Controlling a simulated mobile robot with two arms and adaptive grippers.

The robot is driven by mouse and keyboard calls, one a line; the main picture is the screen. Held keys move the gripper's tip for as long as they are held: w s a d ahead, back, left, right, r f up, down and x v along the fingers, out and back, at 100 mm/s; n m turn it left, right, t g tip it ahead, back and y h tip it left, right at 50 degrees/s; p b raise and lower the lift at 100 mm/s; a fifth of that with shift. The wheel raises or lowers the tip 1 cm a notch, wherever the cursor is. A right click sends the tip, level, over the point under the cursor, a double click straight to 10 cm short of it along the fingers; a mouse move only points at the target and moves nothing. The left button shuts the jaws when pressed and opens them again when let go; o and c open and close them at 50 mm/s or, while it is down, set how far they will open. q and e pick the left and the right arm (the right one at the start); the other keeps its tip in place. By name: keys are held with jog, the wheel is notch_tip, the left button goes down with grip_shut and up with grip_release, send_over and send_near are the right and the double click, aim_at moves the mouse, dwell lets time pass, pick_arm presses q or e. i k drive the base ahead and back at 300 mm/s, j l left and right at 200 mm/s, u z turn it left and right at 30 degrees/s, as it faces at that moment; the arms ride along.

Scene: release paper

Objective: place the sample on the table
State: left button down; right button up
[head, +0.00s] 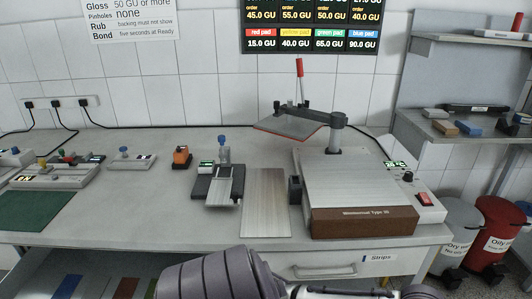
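The sample cannot be told for certain. A flat, pale brushed sheet (265,203) lies on the grey table (150,210), between a small dark device and a large press. A narrower pale strip (224,183) lies on the small device (212,190). Parts of my own arm show at the bottom edge, in front of the table. The fingers of my left and right grippers are not in view, so what they hold is hidden.
The large press (359,222) has a brown front block, a raised plate and a red-handled lever (300,77). An orange device (182,157) and blue-knobbed tools stand at the left. A green mat (40,213) lies at the left edge. Bins (495,235) stand at the right.

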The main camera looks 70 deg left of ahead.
aim_at(221, 191)
jog(key=i+u, duration=0.15)
jog(key=u, duration=0.3)
jog(key=i+l+u, duration=0.1)
jog(key=u, duration=0.3)
jog(key=i+l+u, duration=0.15)
jog(key=u, duration=0.3)
jog(key=i+l+u, duration=0.15)
jog(key=u, duration=0.3)
